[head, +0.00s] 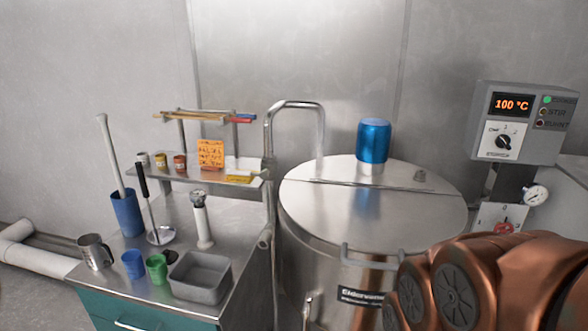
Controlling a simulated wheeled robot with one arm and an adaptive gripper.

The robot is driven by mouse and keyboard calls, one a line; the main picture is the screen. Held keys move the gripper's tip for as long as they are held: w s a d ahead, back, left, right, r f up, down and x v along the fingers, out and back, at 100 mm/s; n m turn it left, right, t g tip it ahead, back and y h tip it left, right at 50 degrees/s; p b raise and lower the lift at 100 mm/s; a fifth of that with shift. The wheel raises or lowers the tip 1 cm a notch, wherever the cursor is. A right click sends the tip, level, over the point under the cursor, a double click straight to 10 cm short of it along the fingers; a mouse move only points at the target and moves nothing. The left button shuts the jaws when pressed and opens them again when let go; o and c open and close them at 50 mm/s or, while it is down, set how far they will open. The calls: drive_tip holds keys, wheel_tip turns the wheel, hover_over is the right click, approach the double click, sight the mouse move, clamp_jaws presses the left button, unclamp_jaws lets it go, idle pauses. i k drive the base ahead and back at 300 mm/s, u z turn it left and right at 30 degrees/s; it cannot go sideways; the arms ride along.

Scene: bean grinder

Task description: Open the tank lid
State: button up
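The steel tank (318,262) stands right of centre. Its round metal lid (370,215) lies flat and closed on top, with a straight seam across its rear part. A bar handle (372,256) sits at the lid's front edge, partly in front of the tank wall. A blue cylinder (373,142) stands on the rear part of the top, behind the seam. My copper-coloured arm covers the lower right of the view, in front of the tank's right side. My gripper itself does not show.
A control box (522,122) reading 100 °C stands right, above a gauge (535,195). A bent steel pipe (294,103) rises left of the tank. The steel bench (225,240) at left holds a grey tray (201,277), a pitcher (95,252) and cups.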

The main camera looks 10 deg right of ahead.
sight(384, 222)
drive_tip(key=z, duration=1.4)
drive_tip(key=k, duration=0.9)
drive_tip(key=u, duration=1.5)
